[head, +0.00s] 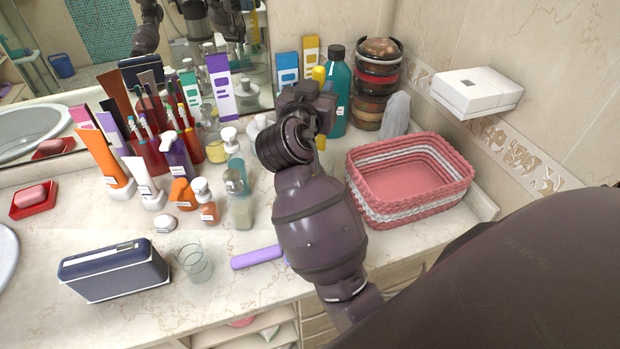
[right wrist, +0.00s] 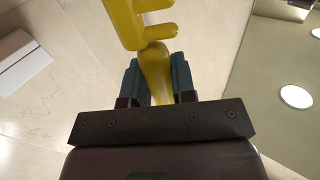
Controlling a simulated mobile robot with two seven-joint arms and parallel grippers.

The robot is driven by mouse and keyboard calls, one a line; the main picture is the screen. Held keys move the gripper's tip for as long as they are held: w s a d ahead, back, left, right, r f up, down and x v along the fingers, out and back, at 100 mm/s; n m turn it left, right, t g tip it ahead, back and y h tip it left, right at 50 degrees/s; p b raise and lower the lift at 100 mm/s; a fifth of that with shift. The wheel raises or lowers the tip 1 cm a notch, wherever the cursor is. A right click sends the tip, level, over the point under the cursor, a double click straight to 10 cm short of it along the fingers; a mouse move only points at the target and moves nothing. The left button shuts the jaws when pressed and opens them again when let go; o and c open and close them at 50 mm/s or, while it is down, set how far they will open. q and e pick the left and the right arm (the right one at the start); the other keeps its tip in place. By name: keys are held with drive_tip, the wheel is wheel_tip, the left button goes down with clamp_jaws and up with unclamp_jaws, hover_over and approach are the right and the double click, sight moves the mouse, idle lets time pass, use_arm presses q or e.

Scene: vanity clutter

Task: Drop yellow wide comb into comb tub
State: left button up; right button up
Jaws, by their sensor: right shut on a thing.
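The yellow wide comb (right wrist: 155,68) is held between the jaws of my right gripper (right wrist: 157,85) in the right wrist view, with its thick teeth beyond the fingertips. In the head view my right gripper (head: 308,98) is raised over the back of the counter and mostly hides the comb; yellow bits show above and below it. A pink-and-white woven tub (head: 410,205) stands on the counter to the right of the gripper. Its visible inside is empty. I cannot tell for certain that it is the comb tub. My left gripper is not in view.
A teal bottle (head: 337,95) and a stack of round containers (head: 376,90) stand behind, near the gripper. Tubes and bottles crowd the left. A dark blue case (head: 115,270), a glass (head: 194,263) and a purple item (head: 257,257) lie in front.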

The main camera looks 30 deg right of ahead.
drive_tip(key=shift+f, duration=0.4)
drive_tip(key=shift+f+b, duration=1.75)
drive_tip(key=shift+f, duration=0.75)
